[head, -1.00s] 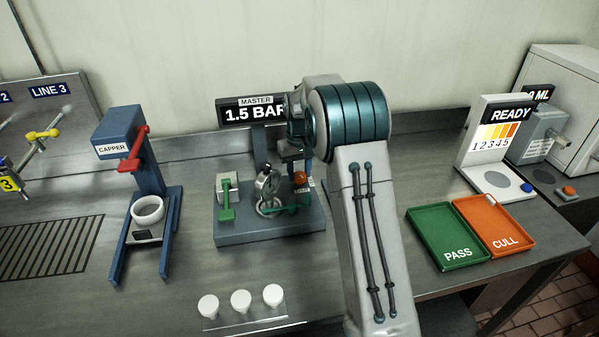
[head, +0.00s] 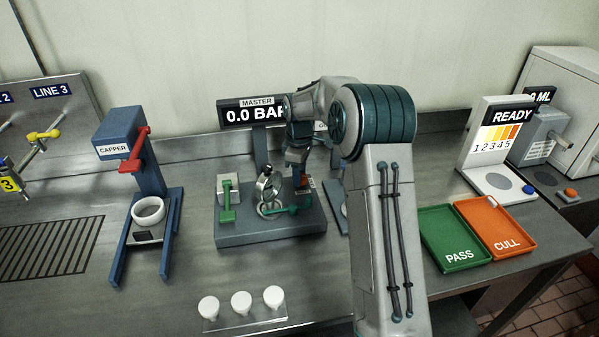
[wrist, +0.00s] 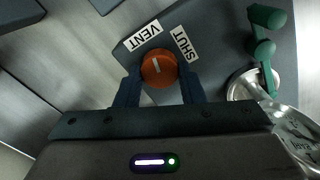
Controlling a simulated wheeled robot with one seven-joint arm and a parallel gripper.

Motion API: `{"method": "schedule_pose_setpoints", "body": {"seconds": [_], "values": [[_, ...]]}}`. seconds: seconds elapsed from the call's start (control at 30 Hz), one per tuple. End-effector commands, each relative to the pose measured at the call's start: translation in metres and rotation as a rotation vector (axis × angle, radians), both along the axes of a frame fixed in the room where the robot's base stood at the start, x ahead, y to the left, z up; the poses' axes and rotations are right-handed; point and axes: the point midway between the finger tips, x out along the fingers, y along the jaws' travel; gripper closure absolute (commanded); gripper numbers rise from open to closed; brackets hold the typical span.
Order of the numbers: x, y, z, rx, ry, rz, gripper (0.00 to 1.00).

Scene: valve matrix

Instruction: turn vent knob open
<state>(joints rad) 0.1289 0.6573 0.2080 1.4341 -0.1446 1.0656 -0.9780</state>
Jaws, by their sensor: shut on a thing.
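The vent knob (wrist: 159,66) is a round orange knob with a white pointer line, between the dark blue fingers of my gripper (wrist: 159,84) in the wrist view. My gripper is shut on it. The VENT label (wrist: 144,35) is at its upper left and the SHUT label (wrist: 184,44) at its upper right. The pointer line runs nearly upright in the picture, its tip leaning slightly toward VENT. In the head view my gripper (head: 299,183) is at the right back of the grey valve base (head: 270,234) and hides the knob. The MASTER display (head: 254,112) reads 0.0 BAR, its right end covered.
A green lever (head: 228,214) and a metal fitting with a green handle (head: 290,210) stand beside the knob. The blue capper (head: 148,190) is to the left. Several white caps lie in front. The green PASS tray (head: 450,245) and orange CULL tray (head: 500,235) are right.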

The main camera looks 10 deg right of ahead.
Motion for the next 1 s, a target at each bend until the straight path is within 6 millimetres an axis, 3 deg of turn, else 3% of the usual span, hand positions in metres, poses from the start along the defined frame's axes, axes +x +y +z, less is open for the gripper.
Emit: {"method": "schedule_pose_setpoints", "body": {"seconds": [0.4,1.0], "values": [[-0.0001,-0.0003,0.0012,0.000,-0.003,0.230,0.87],[-0.0002,0.0003,0.0013,-0.001,-0.004,0.279,0.87]]}}
